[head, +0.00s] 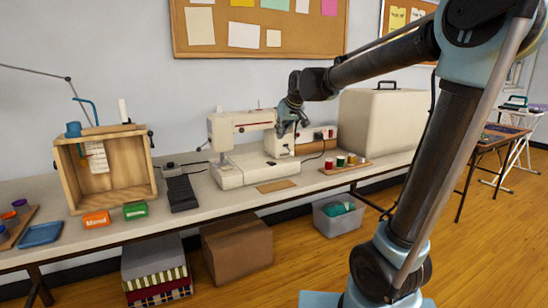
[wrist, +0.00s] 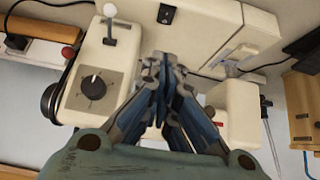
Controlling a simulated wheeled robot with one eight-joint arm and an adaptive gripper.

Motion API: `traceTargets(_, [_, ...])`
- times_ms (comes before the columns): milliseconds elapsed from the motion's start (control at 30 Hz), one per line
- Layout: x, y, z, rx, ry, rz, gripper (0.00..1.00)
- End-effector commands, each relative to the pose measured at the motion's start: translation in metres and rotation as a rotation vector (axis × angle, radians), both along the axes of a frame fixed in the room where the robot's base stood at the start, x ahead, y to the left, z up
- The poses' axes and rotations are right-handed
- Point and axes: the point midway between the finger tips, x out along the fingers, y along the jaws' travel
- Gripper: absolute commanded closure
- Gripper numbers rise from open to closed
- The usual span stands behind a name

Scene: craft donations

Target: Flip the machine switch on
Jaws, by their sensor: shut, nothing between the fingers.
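A cream sewing machine (head: 228,172) stands on the long table, and its top and pillar fill much of the wrist view. There its body (wrist: 215,25) shows a dark dial (wrist: 93,87) on a grey panel and a white-knobbed lever (wrist: 110,12) left of my fingers. In the wrist view my gripper (wrist: 161,62) is shut and empty, over the machine; contact cannot be told.
A wooden crate (head: 68,178) and a black foot pedal (head: 180,193) stand left of the machine. A spool tray (head: 345,166) and a large cream case (head: 385,122) are to the right. A pinboard (head: 220,35) hangs behind. The table's front edge left of the machine is partly clear.

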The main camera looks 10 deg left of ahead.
Motion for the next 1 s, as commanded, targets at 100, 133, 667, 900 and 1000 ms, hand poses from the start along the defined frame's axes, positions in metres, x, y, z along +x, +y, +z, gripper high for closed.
traceTargets(100, [0.001,0.001,-0.002,0.000,0.000,0.000,1.00])
traceTargets(133, [0.002,0.001,-0.003,0.000,0.000,0.000,1.00])
traceTargets(667, [0.036,0.025,-0.055,0.000,0.000,0.000,1.00])
traceTargets(900, [0.052,0.036,-0.081,0.000,0.000,0.000,1.00])
traceTargets(1000, [0.049,0.034,-0.095,0.000,0.000,0.000,1.00])
